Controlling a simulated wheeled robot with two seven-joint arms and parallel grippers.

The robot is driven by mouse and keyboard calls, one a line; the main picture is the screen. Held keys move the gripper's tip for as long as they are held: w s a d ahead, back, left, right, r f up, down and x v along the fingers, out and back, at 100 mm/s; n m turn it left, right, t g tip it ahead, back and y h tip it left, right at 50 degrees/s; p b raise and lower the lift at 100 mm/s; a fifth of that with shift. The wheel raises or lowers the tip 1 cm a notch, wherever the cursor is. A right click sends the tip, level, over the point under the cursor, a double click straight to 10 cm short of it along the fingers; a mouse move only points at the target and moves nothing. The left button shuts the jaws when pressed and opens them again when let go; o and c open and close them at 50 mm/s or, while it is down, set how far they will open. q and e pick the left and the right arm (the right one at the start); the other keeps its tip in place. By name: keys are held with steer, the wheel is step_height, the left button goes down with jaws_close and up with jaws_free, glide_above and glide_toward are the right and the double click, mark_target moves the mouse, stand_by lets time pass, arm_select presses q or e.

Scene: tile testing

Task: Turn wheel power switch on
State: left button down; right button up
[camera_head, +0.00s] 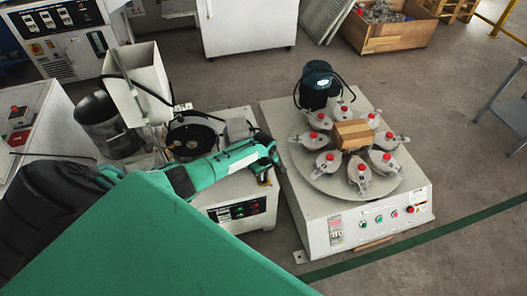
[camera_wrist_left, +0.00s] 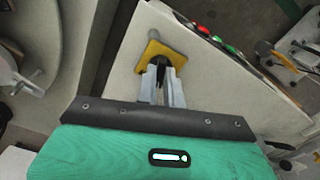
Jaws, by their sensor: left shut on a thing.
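The wheel power switch (camera_wrist_left: 153,52) shows in the left wrist view as a yellow square plate with a dark knob, on a pale side face of a machine. My left gripper (camera_wrist_left: 162,76) reaches to it from below, its two metal fingers shut on the dark knob. The knob is partly hidden between the fingers, and its exact angle is hard to tell. In the head view my left gripper (camera_head: 265,172) is at the right side of the wheel machine (camera_head: 238,190), which carries a black wheel (camera_head: 190,135). The switch is not clear there. My right gripper is not in view.
A tile tester (camera_head: 320,200) with a round table of several red-topped clamps stands close on the right, leaving a narrow gap. Red and green buttons (camera_wrist_left: 225,46) sit on a panel near my left gripper. A wooden crate (camera_head: 385,35) stands far back.

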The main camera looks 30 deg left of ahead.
arm_select(q)
steer(key=shift+d+m+p, duration=0.1)
steer(key=shift+m+p, duration=0.55)
steer(key=shift+m, duration=0.15)
steer(key=m+p, duration=0.1)
steer(key=m, duration=1)
steer(key=shift+p, duration=0.4)
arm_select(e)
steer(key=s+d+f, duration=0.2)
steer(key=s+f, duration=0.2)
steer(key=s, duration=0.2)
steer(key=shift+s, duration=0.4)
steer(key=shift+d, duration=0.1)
arm_select(q)
steer(key=shift+m, duration=0.3)
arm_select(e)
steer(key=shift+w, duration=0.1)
arm_select(q)
steer(key=c, duration=1.5)
jaws_free()
